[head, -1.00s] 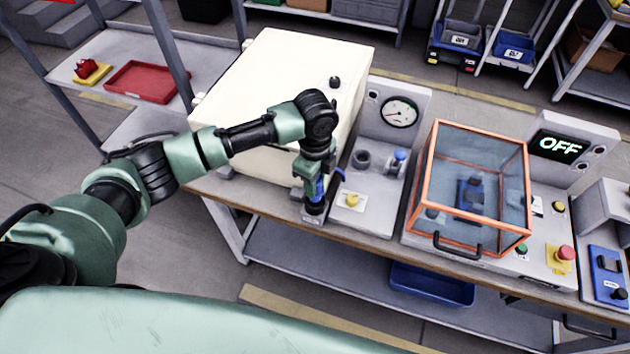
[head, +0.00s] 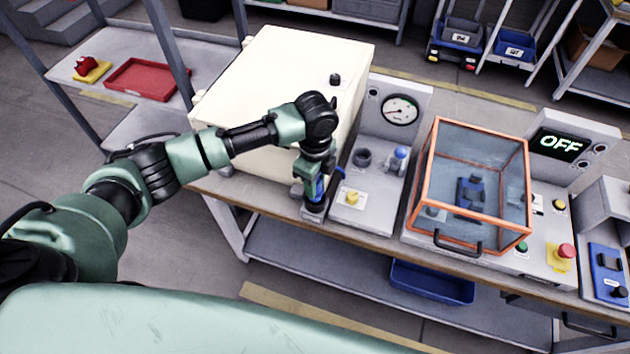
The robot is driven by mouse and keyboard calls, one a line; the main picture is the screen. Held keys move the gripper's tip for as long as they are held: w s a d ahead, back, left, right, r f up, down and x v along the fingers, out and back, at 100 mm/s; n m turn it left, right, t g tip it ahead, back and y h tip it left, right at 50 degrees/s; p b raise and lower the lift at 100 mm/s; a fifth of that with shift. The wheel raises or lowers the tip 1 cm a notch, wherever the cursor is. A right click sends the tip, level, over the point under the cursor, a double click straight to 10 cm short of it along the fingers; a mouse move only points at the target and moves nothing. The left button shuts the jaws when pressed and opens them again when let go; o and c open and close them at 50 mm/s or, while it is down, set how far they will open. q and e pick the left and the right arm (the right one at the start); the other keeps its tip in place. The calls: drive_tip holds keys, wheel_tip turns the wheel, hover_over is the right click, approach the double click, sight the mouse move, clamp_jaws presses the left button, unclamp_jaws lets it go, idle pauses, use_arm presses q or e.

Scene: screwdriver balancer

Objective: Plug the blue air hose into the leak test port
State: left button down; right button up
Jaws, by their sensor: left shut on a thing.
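My left gripper (head: 312,192) points down at the front left corner of the leak test station (head: 375,198). It is shut on the blue air hose (head: 320,187), and a short bit of blue shows to its right. The dark lower end stands at a small grey block on the bench edge; I cannot tell if it still touches the block. The station has a round gauge (head: 400,111), a dark round fitting (head: 362,157), a blue-topped part (head: 399,158) and a yellow knob (head: 352,198). Which one is the port is unclear. My right gripper is out of view.
A large cream cabinet (head: 290,75) stands close behind my left arm.

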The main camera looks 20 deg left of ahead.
use_arm(q)
drive_tip(key=shift+f+b, duration=0.45)
drive_tip(key=shift+f, duration=0.7)
drive_tip(key=shift+s+f, duration=0.35)
drive_tip(key=shift+f, duration=0.1)
drive_tip(key=c, duration=1)
unclamp_jaws()
drive_tip(key=r, duration=0.2)
drive_tip(key=r+b, duration=0.1)
drive_tip(key=r, duration=0.2)
drive_tip(key=r+b, duration=0.1)
drive_tip(key=r, duration=0.2)
drive_tip(key=shift+w, duration=0.25)
drive_tip(key=shift+w+r, duration=0.1)
drive_tip(key=shift+r, duration=0.25)
